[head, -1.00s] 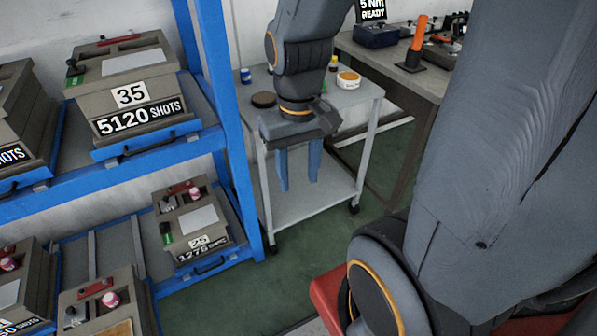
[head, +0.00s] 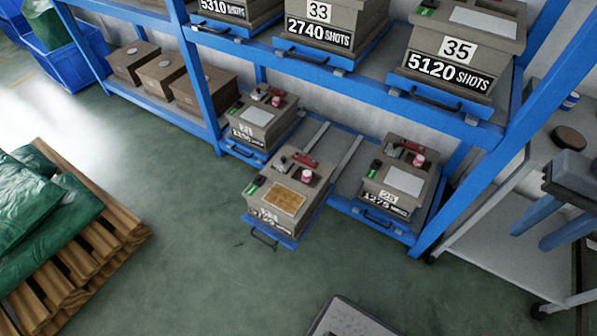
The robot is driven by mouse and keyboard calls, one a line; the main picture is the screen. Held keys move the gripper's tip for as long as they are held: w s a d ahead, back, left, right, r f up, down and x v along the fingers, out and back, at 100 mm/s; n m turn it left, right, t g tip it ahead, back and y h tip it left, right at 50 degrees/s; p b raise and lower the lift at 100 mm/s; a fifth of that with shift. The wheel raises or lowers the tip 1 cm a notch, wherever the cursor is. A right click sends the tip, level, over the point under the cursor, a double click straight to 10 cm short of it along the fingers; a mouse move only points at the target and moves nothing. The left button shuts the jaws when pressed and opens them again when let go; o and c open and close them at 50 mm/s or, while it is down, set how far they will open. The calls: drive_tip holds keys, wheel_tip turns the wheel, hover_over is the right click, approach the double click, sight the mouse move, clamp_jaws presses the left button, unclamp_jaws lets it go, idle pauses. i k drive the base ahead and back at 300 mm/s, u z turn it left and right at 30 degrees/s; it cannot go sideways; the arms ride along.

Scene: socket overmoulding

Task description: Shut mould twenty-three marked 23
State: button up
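On the lower shelf of the blue rack, the middle mould (head: 288,190) stands on a blue sliding tray (head: 287,238) pulled out past its neighbours. It is a grey-brown block with a tan plate on top, a red bar, a pink-and-white pot and a green tag. Its number plate is too blurred to read for certain. A dark handle (head: 263,238) is on the tray's front. My gripper (head: 532,238) is at the right edge, in front of the grey trolley, well apart from the mould. Its two blue fingers point down, spread and empty.
Mould 25 (head: 397,182) and another mould (head: 262,121) sit pushed in on either side. Moulds 33 (head: 325,22) and 35 (head: 465,45) are above. A pallet with green sacks (head: 40,210) stands left.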

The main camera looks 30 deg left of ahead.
sight(284, 208)
drive_tip(key=u, duration=1.95)
